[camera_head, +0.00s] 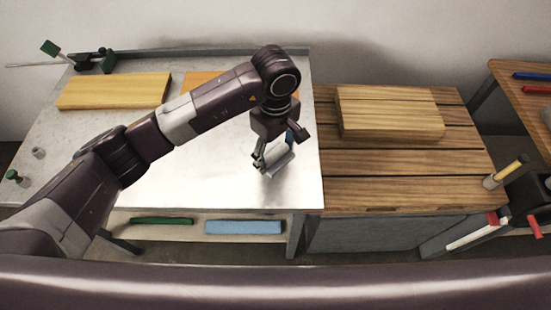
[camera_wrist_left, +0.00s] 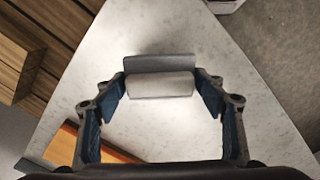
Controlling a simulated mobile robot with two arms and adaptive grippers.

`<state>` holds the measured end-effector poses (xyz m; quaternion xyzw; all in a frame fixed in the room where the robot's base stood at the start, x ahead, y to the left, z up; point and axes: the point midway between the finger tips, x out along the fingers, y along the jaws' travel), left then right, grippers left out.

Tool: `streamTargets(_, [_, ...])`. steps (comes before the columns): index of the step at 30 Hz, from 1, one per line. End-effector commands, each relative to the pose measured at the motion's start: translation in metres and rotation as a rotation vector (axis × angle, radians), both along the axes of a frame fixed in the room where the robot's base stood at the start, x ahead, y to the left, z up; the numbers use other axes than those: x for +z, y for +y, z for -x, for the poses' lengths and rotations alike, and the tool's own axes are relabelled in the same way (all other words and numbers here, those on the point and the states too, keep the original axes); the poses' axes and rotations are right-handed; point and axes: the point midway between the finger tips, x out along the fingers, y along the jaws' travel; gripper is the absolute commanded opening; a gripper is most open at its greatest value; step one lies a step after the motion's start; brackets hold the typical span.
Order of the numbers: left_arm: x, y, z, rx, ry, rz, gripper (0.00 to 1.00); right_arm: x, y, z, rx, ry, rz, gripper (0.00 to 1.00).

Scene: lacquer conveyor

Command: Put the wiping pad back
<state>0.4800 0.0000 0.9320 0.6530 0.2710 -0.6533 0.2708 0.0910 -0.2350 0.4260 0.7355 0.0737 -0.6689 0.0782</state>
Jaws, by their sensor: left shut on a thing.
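My left gripper (camera_head: 278,157) is low over the right end of the metal worktable (camera_head: 225,185). It is shut on the wiping pad, a white rounded block (camera_wrist_left: 160,86) that sits between the blue fingertips in the left wrist view. The pad also shows as a small pale piece (camera_head: 279,165) below the fingers in the head view. A flat grey plate (camera_wrist_left: 158,63) lies along the pad's far side; I cannot tell whether it is part of the pad or a separate rest. Whether the pad touches the tabletop is unclear.
A yellow board (camera_head: 115,91) and an orange board (camera_head: 203,80) lie at the table's back. A wooden bench (camera_head: 400,165) with a thick wooden block (camera_head: 388,113) adjoins the right. A blue item (camera_head: 243,227) and a green item (camera_head: 161,220) lie on the lower shelf.

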Motion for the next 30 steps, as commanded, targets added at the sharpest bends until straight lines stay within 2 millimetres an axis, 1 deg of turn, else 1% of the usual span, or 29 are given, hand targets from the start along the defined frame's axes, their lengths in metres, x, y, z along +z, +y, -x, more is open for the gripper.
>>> streamTargets(4, [-0.012,0.0,0.001,0.0,0.002,-0.001,0.42,0.004,-0.004,0.0,-0.002,0.001,0.004,0.29])
streamTargets(9, [-0.038,0.0,0.001,0.001,0.004,-0.001,0.42,0.011,-0.004,0.001,-0.001,0.002,0.004,0.29])
streamTargets(12, [-0.046,0.0,0.001,-0.001,0.001,0.0,0.42,0.012,-0.004,0.001,-0.001,0.002,0.004,0.29])
streamTargets(20, [-0.047,0.0,0.0,-0.002,-0.001,-0.001,0.42,0.011,-0.003,0.001,0.0,0.002,0.004,0.29])
streamTargets(24, [-0.051,0.0,0.0,-0.001,-0.001,0.0,0.42,0.006,0.0,0.001,0.0,0.003,0.001,0.29])
streamTargets(25, [-0.05,0.0,0.0,-0.001,0.0,0.0,0.67,0.007,0.0,0.001,0.0,0.003,0.0,0.29])
streamTargets(29, [-0.05,0.0,0.0,-0.001,0.0,0.0,0.81,0.008,0.003,0.002,0.0,0.004,-0.003,0.29])
streamTargets(30, [-0.05,0.0,0.0,-0.001,0.0,0.0,0.82,0.008,0.004,0.002,0.0,0.004,-0.003,0.29])
